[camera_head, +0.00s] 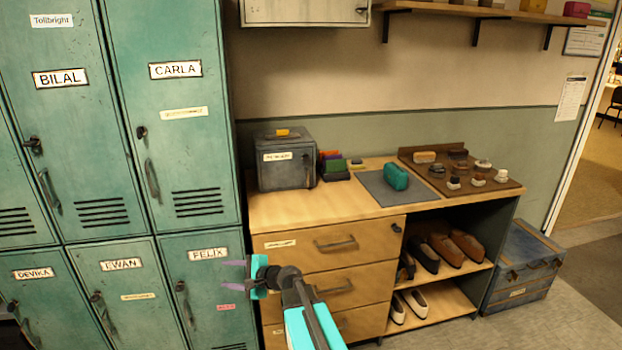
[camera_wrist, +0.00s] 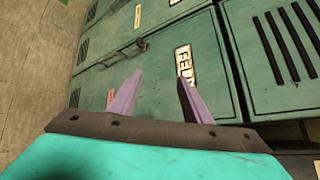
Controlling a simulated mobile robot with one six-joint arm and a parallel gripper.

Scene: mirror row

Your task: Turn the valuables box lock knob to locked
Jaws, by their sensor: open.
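The valuables box (camera_head: 286,160) is a dark grey metal box with a white label on its front. It stands on the left end of the wooden counter. A small dark spot shows at the right of its front, but it is too small to tell whether it is the lock knob or how it is set. My gripper (camera_head: 234,274) is open and empty, in front of the FELIX locker and below and left of the box. In the wrist view my gripper (camera_wrist: 155,95) has its two purple fingers apart, facing the FELIX locker door (camera_wrist: 150,65). The box is not in the wrist view.
Teal lockers (camera_head: 165,110) stand left of the counter (camera_head: 300,212). On the counter are a grey mat (camera_head: 372,192) with a teal case (camera_head: 396,177) and a brown tray (camera_head: 500,188) of small items. Drawers (camera_head: 335,250) and shoe shelves sit below. A blue trunk (camera_head: 524,262) stands at right.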

